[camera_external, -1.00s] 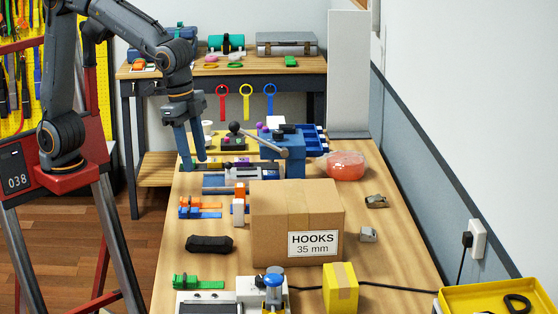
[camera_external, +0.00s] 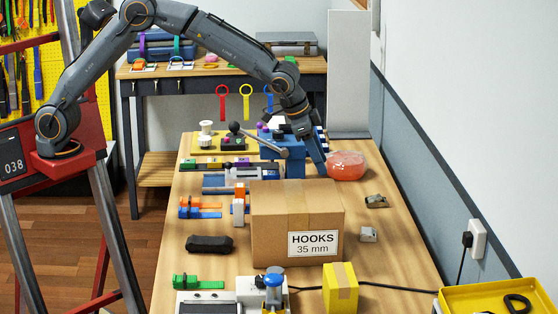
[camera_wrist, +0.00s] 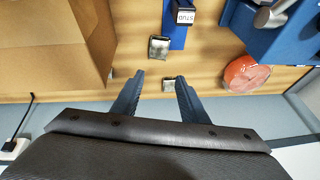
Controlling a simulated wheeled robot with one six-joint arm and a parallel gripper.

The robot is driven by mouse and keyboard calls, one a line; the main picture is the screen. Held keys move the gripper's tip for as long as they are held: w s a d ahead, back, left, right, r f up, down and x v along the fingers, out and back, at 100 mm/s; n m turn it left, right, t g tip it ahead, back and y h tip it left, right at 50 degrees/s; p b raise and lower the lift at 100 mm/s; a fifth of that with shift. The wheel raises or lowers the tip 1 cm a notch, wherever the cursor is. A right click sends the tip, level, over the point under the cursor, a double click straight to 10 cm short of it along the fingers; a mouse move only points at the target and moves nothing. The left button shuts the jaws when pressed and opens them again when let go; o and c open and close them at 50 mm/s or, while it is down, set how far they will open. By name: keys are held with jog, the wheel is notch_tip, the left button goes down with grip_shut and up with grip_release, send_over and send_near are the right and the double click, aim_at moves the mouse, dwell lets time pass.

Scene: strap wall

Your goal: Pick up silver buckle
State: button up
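Two small silver-grey pieces that look like buckles lie on the wooden bench right of the cardboard box in the outside view: a silver buckle (camera_external: 376,201) and a nearer grey piece (camera_external: 368,234). The wrist view shows a grey metal piece (camera_wrist: 159,47) and a smaller silver one (camera_wrist: 168,84); I cannot tell for sure which matches which. My gripper (camera_wrist: 158,90) is open and empty, and the smaller piece shows between its fingers.
The cardboard box (camera_external: 288,228) marked HOOKS stands close by, and it fills the left of the wrist view. The wall runs along the right. Bare bench lies around the silver pieces.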

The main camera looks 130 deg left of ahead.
jog(key=shift+s+d+f+p+x, duration=0.25)
jog(key=shift+p+x, duration=0.25)
jog(key=shift+x, duration=1.7)
jog(key=shift+s+d+f+p+x, duration=0.15)
jog(key=shift+d+p+x, duration=0.3)
jog(key=shift+x, duration=1.75)
jog(key=shift+s+d+f+p+x, duration=0.15)
jog(key=shift+p+x, duration=0.45)
jog(key=shift+x, duration=1.6)
jog(key=shift+r, duration=0.1)
jog(key=shift+c, duration=0.2)
jog(key=c, duration=0.7)
